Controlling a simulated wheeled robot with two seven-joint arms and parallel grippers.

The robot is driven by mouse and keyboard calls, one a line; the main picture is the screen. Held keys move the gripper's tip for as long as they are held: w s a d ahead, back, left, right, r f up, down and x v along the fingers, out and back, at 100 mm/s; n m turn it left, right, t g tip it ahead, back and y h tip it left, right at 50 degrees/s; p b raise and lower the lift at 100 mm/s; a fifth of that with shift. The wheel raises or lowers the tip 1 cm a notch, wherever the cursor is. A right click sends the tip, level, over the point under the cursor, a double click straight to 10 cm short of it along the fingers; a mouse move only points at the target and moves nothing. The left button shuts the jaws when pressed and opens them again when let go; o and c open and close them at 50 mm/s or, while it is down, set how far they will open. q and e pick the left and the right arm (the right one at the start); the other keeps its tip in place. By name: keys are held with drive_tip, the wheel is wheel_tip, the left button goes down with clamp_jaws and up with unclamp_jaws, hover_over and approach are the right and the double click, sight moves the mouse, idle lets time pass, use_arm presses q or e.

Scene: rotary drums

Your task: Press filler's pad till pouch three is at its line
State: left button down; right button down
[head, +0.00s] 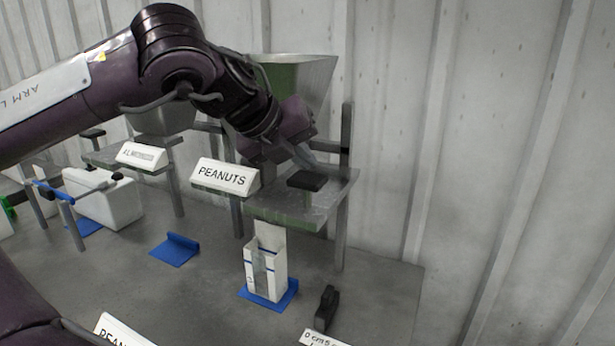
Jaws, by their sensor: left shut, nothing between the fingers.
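The filler behind the PEANUTS sign (221,177) has a greenish hopper (300,82), a metal shelf (325,206) and a black pad (306,181) on that shelf. A white pouch (280,275) with blue lines stands upright and open-topped below the shelf; I cannot read a number on it. A pale strip shows on its front, but I cannot tell the level exactly. My left gripper (306,163) is shut and empty, pointing down just behind and above the pad. I cannot tell whether it touches the pad. My right gripper is not in view.
A blue mat (290,299) lies under the pouch, and an empty blue mat (174,250) lies to its left. A second filler's sign (142,155) and a white box (103,202) are further left. A black object (326,308) stands at front right. A ribbed wall (480,130) closes the back.

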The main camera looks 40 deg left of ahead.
sight(304, 179)
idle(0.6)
use_arm(q)
drive_tip(key=shift+f+b, duration=0.35)
drive_tip(key=shift+f, duration=0.1)
drive_tip(key=shift+f+b, duration=0.55)
drive_tip(key=shift+f, duration=0.1)
idle(0.6)
drive_tip(key=shift+f+b, duration=0.85)
drive_tip(key=shift+f, duration=0.2)
idle(0.6)
drive_tip(key=shift+r, duration=0.1)
drive_tip(key=shift+r+p, duration=1.95)
drive_tip(key=shift+r, duration=0.1)
wheel_tip(304, 179, up, 5)
drive_tip(key=p, duration=0.4)
